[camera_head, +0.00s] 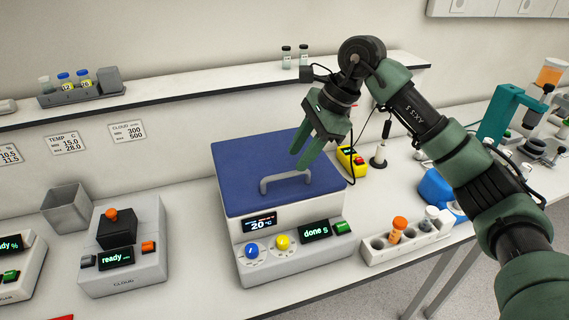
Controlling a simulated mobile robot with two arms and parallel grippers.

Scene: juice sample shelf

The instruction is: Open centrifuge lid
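The centrifuge (292,262) stands on the bench in the middle of the view, a white box with a front panel reading "20 °C" and "done". Its blue lid (245,165) is closed flat on top, with a grey bar handle (285,178) near the front edge. My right gripper (301,150) has green fingers and is above the lid, just behind and above the handle. Its fingers look apart with nothing between them. Whether a fingertip touches the lid cannot be told. My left gripper is not in view.
A tube rack (405,246) with an orange-capped tube stands right of the centrifuge. A yellow device (351,162) sits behind at right. A wall shelf (200,88) runs above.

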